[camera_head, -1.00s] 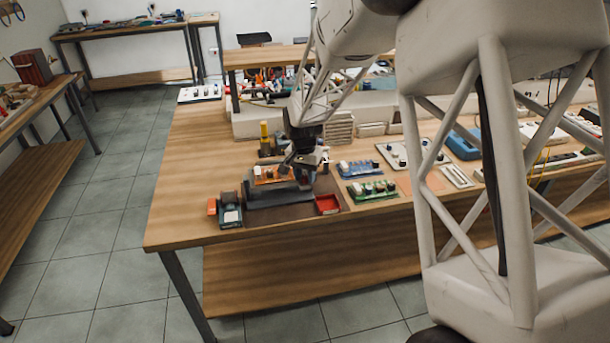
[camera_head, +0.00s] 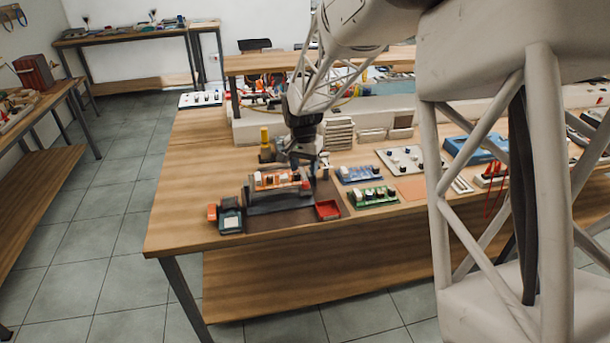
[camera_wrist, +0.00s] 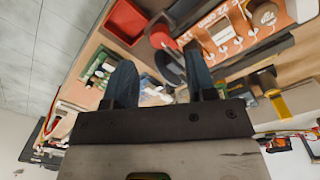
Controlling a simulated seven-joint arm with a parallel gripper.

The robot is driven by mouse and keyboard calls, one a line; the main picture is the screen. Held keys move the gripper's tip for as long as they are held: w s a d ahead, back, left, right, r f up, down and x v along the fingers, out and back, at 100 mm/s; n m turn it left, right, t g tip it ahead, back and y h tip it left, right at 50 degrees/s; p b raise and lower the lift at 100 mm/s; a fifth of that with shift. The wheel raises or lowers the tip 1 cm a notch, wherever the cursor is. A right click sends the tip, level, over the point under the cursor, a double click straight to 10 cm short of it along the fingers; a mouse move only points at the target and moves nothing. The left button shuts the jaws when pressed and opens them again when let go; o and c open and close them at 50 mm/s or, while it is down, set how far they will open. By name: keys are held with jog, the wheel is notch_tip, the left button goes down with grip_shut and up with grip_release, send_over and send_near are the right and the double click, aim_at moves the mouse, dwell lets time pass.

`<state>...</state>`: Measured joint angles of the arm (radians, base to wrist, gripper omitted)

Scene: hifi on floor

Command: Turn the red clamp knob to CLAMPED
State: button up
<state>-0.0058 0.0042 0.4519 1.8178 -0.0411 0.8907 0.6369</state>
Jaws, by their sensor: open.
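A grey fixture (camera_head: 281,201) holds an orange board (camera_head: 278,180) on the wooden bench; the board also shows at the top right in the wrist view (camera_wrist: 255,25). In the wrist view a small red round part (camera_wrist: 160,38), which looks like the clamp knob, lies beside the board, next to a dark curved part. My gripper (camera_wrist: 160,58) is open, with its two fingers apart and nothing seen between them. The red part shows just beyond the gap between the fingertips. In the head view my gripper (camera_head: 310,172) hangs at the right end of the fixture. The knob's marking is not readable.
A red tray (camera_head: 328,209) sits right of the fixture's front. A dark device with a small screen (camera_head: 230,219) stands at its left. Green (camera_head: 373,196) and blue (camera_head: 359,174) boards lie to the right. The bench's left front is clear.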

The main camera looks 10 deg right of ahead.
aim_at(305, 183)
jog(key=shift+r, duration=1.25)
jog(key=shift+s+r, duration=0.3)
jog(key=s+r+n+t, duration=0.1)
jog(key=s+r+n, duration=0.1)
jog(key=s+r, duration=0.5)
jog(key=s+r+n, duration=0.1)
jog(key=s+r, duration=0.2)
jog(key=s, duration=0.8)
jog(key=s+n+t, duration=0.1)
jog(key=s+n, duration=0.2)
jog(key=s, duration=1.8)
jog(key=shift+s+r+n+t, duration=0.35)
jog(key=shift+r+n+t, duration=0.05)
jog(key=shift+d, duration=0.1)
